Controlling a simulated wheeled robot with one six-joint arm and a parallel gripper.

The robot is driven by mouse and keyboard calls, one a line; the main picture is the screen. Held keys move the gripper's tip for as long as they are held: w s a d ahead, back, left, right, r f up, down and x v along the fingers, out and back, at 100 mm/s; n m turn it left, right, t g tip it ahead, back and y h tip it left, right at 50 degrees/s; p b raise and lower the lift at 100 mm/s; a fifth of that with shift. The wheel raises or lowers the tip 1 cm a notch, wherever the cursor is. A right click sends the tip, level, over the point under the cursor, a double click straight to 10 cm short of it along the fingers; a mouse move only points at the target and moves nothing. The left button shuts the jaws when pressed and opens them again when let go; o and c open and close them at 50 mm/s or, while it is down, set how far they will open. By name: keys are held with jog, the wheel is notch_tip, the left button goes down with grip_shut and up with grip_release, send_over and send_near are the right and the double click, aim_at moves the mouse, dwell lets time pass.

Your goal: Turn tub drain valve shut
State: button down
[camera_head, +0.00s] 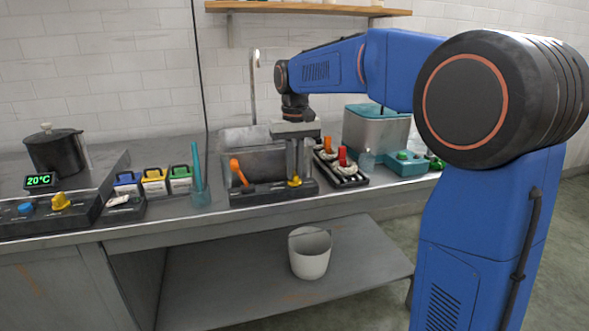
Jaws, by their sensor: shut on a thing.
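My gripper (297,176) points straight down over the front of a grey tub (240,155) set in the counter. Its fingers are shut on a small yellow valve knob (294,182) on the tub's dark front ledge. The fingers hide part of the knob, so I cannot tell its exact angle. An orange lever (236,170) stands tilted at the left of the same ledge, apart from my gripper. The gripper body and wrist hide part of the tub's back and right side.
A black tray (357,182) with red and orange-topped items is close right of my gripper. A white bucket (310,262) sits on the lower shelf.

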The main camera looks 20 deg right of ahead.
aim_at(295, 173)
dwell(0.3)
jog(key=c, duration=2.1)
grip_release()
notch_tip(295, 173, up, 17)
jog(key=shift+r, duration=0.2)
jog(key=shift+s, duration=0.1)
jog(key=s+d+f+t, duration=0.1)
jog(key=s+d+f, duration=0.1)
jog(key=s+f, duration=0.6)
jog(key=s+d+f+t, duration=0.2)
jog(key=s+d+f, duration=0.1)
jog(key=s, duration=0.8)
jog(key=shift+t, duration=0.9)
jog(key=s+f, duration=0.5)
jog(key=f, duration=0.1)
jog(key=s+d+f, duration=0.1)
jog(key=s+f, duration=0.4)
jog(key=f, duration=0.1)
jog(key=s+d+f, duration=0.1)
jog(key=s+f, duration=0.4)
jog(key=f, duration=0.1)
jog(key=shift+s+f, duration=0.1)
jog(key=shift+f, duration=0.1)
